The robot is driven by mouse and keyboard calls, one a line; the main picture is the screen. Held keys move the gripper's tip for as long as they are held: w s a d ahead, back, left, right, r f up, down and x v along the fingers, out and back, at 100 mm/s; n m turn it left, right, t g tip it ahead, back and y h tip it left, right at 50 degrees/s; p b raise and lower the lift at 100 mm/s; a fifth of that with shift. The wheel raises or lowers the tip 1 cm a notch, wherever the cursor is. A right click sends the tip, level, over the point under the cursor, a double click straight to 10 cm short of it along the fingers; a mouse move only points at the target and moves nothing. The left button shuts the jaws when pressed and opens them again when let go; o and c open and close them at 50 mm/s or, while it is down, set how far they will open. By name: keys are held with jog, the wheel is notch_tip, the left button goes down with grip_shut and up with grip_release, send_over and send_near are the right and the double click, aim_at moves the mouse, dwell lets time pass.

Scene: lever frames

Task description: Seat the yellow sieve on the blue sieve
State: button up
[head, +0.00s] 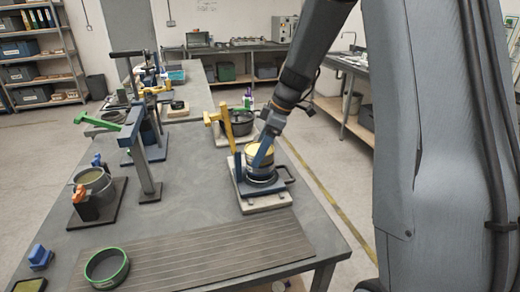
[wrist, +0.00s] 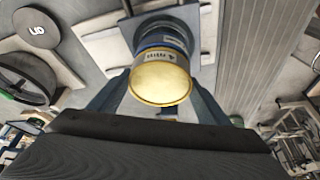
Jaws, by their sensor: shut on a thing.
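The yellow sieve (head: 259,147) is a short round ring with a yellow rim, right above the blue sieve (head: 261,171) on a dark stand at the table's right side. In the wrist view the yellow sieve (wrist: 160,84) is between the two blue fingers of my gripper (wrist: 160,72), which is shut on it. The blue sieve (wrist: 164,38) shows just beyond it, lined up closely. I cannot tell whether the two rims touch or a thin gap is left. My gripper (head: 260,153) comes down from the upper right and hides part of the stack.
The stand sits on a pale base (head: 265,204) with a yellow lever (head: 227,124) behind. A green-rimmed sieve (head: 106,265) lies on a ribbed mat (head: 200,258) in front. A pot (head: 93,184) and a green-handled lever frame (head: 146,150) stand left. The table's middle is clear.

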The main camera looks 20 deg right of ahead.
jog(key=shift+f, duration=0.1)
jog(key=o, duration=1.2)
jog(key=shift+o, duration=0.2)
jog(key=shift+b+v, duration=1.05)
jog(key=shift+v, duration=2.9)
